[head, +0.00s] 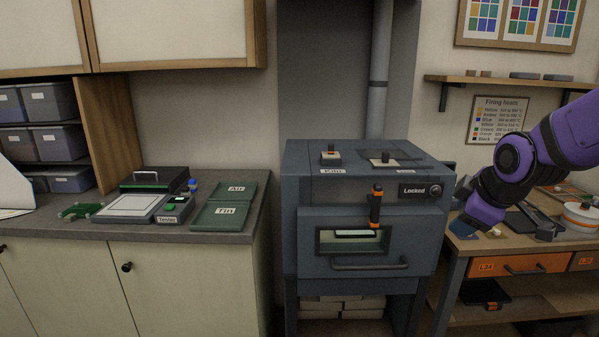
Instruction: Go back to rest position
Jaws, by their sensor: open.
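My purple arm reaches in from the right edge in the head view. My gripper (467,229) points down over the left end of the wooden workbench (480,245), just right of the kiln. It is open, and I see nothing held in it. It is small and partly hidden by my wrist, so I cannot tell whether its fingertips touch anything on the bench.
A counter (100,228) at left holds a scale and green trays (228,214). A shelf (510,80) hangs above.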

